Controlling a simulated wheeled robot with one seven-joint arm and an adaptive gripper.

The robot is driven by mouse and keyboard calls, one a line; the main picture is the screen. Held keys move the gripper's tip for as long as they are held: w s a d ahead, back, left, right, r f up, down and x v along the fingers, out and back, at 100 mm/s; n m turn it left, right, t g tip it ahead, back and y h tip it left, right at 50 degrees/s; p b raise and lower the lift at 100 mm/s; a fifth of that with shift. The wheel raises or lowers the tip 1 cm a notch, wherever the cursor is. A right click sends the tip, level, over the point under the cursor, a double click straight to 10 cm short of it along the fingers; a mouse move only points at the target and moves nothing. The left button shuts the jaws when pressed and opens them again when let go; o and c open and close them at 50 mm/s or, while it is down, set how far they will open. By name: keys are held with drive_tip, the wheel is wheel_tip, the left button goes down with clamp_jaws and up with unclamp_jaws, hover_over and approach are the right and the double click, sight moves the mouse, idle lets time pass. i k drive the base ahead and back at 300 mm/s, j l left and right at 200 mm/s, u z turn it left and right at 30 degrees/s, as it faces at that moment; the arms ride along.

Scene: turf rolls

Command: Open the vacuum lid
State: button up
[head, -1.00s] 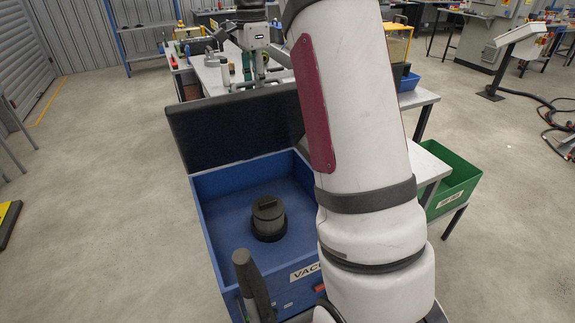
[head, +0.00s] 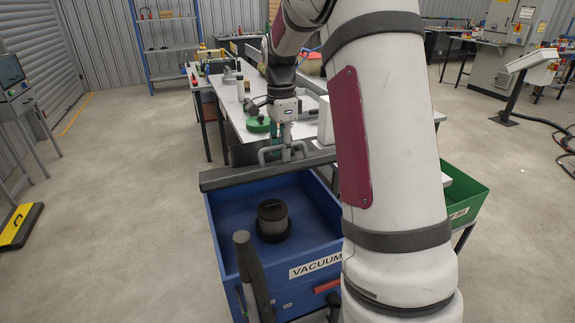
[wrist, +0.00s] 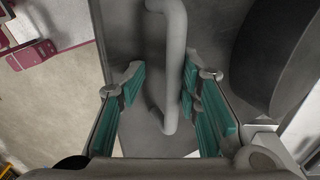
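The blue vacuum box (head: 325,235) stands in front of me in the head view, with its inside partly in view. Its dark grey lid (head: 235,178) is raised off the box and shows nearly edge-on as a bar across the back. A grey handle (head: 270,153) sits on the lid's far side; its bar also shows in the wrist view (wrist: 173,65). My gripper (head: 287,135) is at the handle. In the wrist view, its teal fingers (wrist: 158,85) stand apart on either side of the bar, with a clear gap on the left and the bar close to the right finger.
A dark round canister (head: 272,218) stands inside the box. A dark upright grip (head: 250,265) stands at its front left. A green bin (head: 470,190) is to the right, and a worktable with tools (head: 235,115) is behind. The floor to the left is mostly clear.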

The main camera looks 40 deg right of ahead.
sight(250, 162)
drive_tip(key=k+l, duration=0.1)
drive_tip(key=l, duration=0.7)
drive_tip(key=k+l, duration=0.15)
drive_tip(key=l, duration=0.25)
